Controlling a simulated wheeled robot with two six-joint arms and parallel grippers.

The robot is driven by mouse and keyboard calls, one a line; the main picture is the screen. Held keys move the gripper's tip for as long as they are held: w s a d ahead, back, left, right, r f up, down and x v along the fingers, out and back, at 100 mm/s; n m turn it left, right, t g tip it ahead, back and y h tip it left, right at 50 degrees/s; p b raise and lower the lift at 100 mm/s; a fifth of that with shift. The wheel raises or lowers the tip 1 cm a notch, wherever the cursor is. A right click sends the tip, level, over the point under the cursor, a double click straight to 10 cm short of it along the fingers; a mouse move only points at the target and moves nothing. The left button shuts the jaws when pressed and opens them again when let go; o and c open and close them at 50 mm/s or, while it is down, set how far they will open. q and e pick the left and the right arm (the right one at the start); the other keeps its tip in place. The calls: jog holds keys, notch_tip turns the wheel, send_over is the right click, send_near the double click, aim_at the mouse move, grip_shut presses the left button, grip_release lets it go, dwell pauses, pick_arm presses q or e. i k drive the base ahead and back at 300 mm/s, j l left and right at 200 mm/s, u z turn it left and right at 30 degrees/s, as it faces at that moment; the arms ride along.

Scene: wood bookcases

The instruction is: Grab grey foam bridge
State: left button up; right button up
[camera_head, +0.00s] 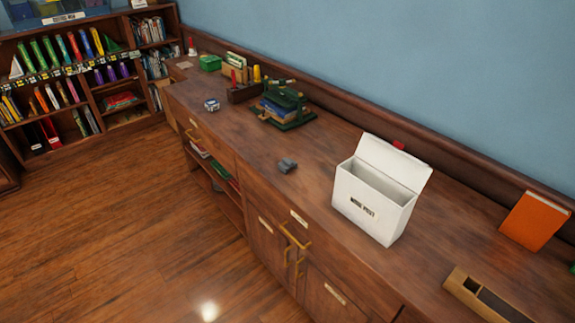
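A small grey block (287,165), which looks like the grey foam bridge, lies on the wooden counter near its front edge. It is to the left of a white box, with bare wood around it. It is too small to make out its exact shape. Neither of my grippers shows in the head view.
The long wooden counter (250,150) carries a white lidded box (372,200), a dark green stand (285,107), a small blue-white item (211,105), an orange book (535,221) and a wooden tray (462,285). Drawer handles (290,236) stick out in front. The floor (110,235) is clear.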

aim_at(286, 164)
jog(key=i+j, duration=0.35)
jog(key=i, duration=0.2)
jog(key=i+j+z, duration=0.1)
jog(key=i+j, duration=0.3)
jog(key=i, duration=0.15)
